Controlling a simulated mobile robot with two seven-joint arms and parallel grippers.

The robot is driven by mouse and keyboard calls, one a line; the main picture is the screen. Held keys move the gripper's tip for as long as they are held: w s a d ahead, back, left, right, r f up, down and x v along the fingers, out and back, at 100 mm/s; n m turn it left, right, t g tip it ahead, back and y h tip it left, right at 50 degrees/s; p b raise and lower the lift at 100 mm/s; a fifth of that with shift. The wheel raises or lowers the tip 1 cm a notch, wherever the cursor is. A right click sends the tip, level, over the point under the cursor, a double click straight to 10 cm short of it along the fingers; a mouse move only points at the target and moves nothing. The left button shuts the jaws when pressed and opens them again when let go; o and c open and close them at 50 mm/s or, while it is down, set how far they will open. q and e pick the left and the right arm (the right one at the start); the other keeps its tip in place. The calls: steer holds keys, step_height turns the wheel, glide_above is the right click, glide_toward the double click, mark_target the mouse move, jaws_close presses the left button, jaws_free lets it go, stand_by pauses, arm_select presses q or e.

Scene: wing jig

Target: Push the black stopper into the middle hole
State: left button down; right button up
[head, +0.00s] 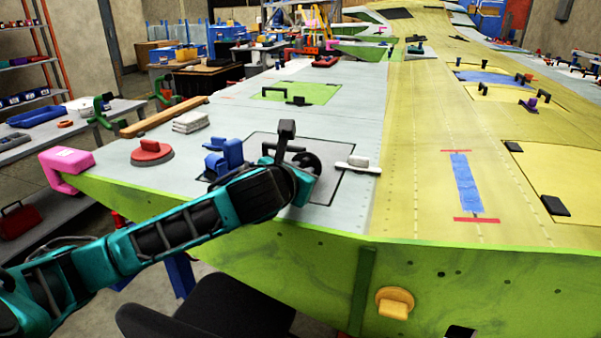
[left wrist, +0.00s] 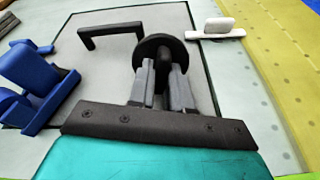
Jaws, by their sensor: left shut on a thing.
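The black stopper (left wrist: 158,48), a round dark disc with a grip, is between the fingers of my left gripper (left wrist: 161,76), which is shut on it. In the head view the stopper (head: 307,160) is partly hidden by my left gripper (head: 300,172), above the grey panel on top of the wing. The green front face of the wing (head: 300,262) has several small holes; a larger dark hole (head: 441,273) lies right of the green upright rib. The stopper is apart from these holes. My right gripper is not in view.
A yellow stopper (head: 396,302) sits on the front face, below the holes. A blue clamp (head: 224,158), a red round piece (head: 151,151) and a white handled piece (head: 358,164) stand on the wing top. A pink clamp (head: 66,167) is on the left edge.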

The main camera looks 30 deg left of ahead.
arm_select(q)
steer(key=shift+r, duration=2.85)
steer(key=shift+s+f, duration=0.1)
